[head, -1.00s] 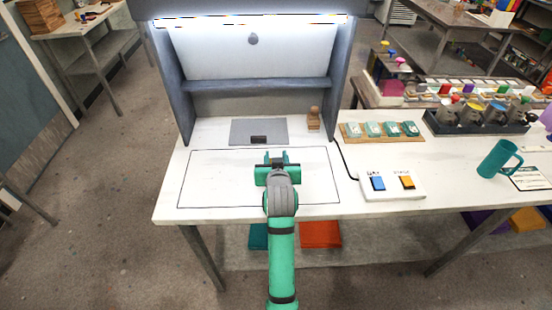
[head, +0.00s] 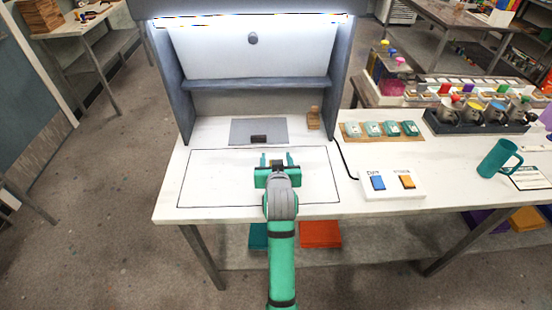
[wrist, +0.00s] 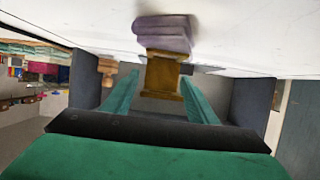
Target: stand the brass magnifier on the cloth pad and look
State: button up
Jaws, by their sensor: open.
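The brass magnifier (wrist: 163,75) shows in the wrist view as a small upright brass frame between my fingers. That view is upside down, with the white tabletop at the top. The mauve, thick-looking cloth pad (wrist: 163,35) lies on the tabletop, and the magnifier appears to stand against its upper face. My gripper (wrist: 160,92) is open, with a teal finger on each side of the magnifier and gaps visible. In the head view my gripper (head: 277,158) is low over the outlined table area; it hides the pad and most or all of the magnifier.
A grey mat (head: 270,126) with a small dark block (head: 258,139) lies behind my gripper, inside the lit booth. A wooden object (head: 313,118) stands right of it.

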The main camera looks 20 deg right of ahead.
jog(key=v, duration=1.1)
